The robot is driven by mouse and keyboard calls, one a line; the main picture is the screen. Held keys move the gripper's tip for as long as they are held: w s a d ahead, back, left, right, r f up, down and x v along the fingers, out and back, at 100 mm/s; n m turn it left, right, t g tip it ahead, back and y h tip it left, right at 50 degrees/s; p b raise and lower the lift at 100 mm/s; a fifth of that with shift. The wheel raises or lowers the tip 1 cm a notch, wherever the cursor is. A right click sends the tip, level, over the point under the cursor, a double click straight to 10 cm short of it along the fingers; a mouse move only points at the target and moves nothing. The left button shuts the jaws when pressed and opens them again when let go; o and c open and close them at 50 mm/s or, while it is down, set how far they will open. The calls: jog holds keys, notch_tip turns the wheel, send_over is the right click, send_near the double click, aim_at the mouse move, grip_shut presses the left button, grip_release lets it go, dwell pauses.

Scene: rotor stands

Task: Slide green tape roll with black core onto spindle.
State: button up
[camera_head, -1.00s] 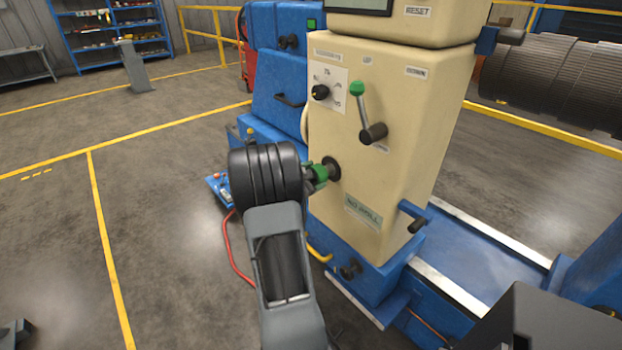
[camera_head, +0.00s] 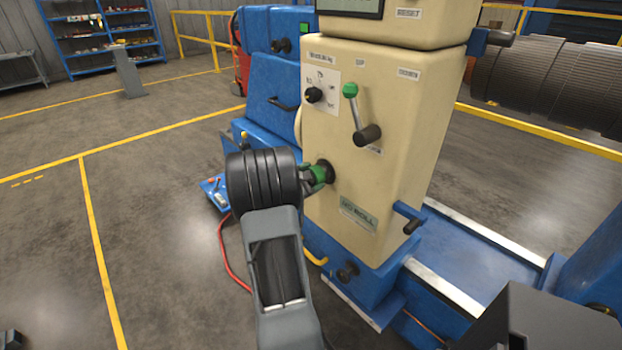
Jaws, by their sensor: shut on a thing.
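The green tape roll (camera_head: 319,173) shows as a small patch of green at the front of the cream machine housing. My gripper (camera_head: 312,178) is shut on it, just left of the dark round spindle mount (camera_head: 328,167). The roll overlaps the mount in the picture. Its black core and the spindle's tip are hidden behind the roll and my gripper, so I cannot tell how far the roll is around the spindle.
A green-knobbed lever (camera_head: 356,110) and a black dial (camera_head: 314,95) stand out above the spindle. A label (camera_head: 358,212) sits below it. A dark handle (camera_head: 410,218) juts out at the lower right. The floor to the left is open.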

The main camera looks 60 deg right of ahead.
jog(key=shift+s+d, duration=0.1)
jog(key=shift+d, duration=0.3)
jog(key=shift+s+d+f+b, duration=0.1)
jog(key=shift+s+d+b, duration=0.1)
jog(key=shift+d+b, duration=0.3)
jog(key=shift+d, duration=0.1)
jog(key=o, duration=0.9)
jog(key=shift+o, duration=0.2)
jog(key=v, duration=0.9)
dwell(0.9)
